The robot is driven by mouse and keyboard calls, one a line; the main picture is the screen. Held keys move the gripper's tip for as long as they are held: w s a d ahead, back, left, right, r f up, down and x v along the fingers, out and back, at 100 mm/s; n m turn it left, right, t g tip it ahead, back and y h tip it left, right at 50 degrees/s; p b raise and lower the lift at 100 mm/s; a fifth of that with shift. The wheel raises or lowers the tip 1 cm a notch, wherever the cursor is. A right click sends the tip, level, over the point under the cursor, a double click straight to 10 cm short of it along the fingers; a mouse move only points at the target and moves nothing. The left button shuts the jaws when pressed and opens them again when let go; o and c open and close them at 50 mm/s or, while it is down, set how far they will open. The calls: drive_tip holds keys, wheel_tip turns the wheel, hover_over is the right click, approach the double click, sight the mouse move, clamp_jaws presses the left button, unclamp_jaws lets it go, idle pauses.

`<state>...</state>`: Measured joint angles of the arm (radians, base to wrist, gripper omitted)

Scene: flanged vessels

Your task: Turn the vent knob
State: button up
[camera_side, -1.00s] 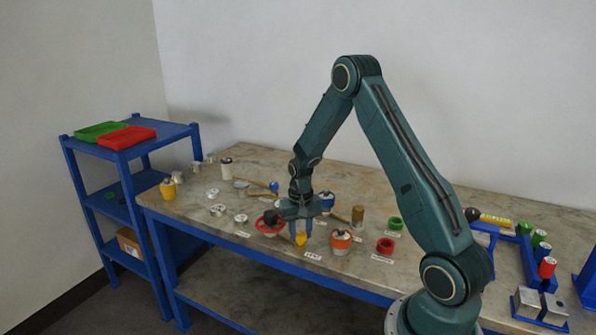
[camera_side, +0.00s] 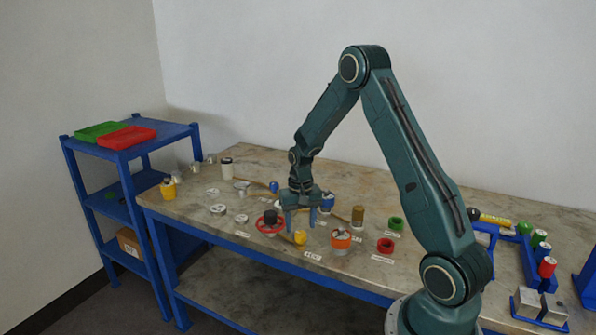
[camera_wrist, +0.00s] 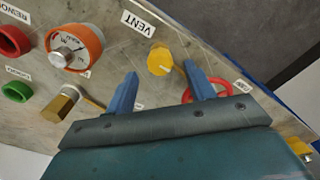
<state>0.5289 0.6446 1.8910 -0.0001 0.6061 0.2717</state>
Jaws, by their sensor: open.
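The yellow vent knob (camera_wrist: 159,61) sits on the bench beside the label reading VENT (camera_wrist: 138,23). A pale mark shows on its face. In the side view the knob (camera_side: 300,237) is near the bench's front edge, below my gripper (camera_side: 300,224). My gripper is open and empty, with its two blue fingers apart. In the wrist view the knob shows just beyond the gap between the fingertips (camera_wrist: 160,77). The fingers look clear of the knob and above it.
A red handwheel (camera_side: 265,230) is close on the left of the knob. An orange-collared dial (camera_side: 341,240) is on the right. Red (camera_side: 385,245) and green (camera_side: 396,223) rings and a brass hex fitting (camera_side: 358,214) stand farther right. Room above is free.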

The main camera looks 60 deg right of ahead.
sight(301, 233)
wheel_tip(301, 233, up, 11)
drive_tip(key=shift+f, duration=0.15)
idle(0.5)
drive_tip(key=s+a+r+n+t, duration=0.1)
drive_tip(key=s+a+r+n, duration=0.1)
drive_tip(key=s+a+r, duration=0.35)
drive_tip(key=s+a+r+n+t, duration=0.2)
drive_tip(key=a+r, duration=0.5)
drive_tip(key=a, duration=0.1)
drive_tip(key=s+a+r+n+t, duration=0.1)
drive_tip(key=s+a+n+t, duration=0.1)
drive_tip(key=s+a+n, duration=0.3)
drive_tip(key=shift+s+a+r+t, duration=0.35)
drive_tip(key=shift+s+a, duration=1.65)
drive_tip(key=shift+s, duration=2.1)
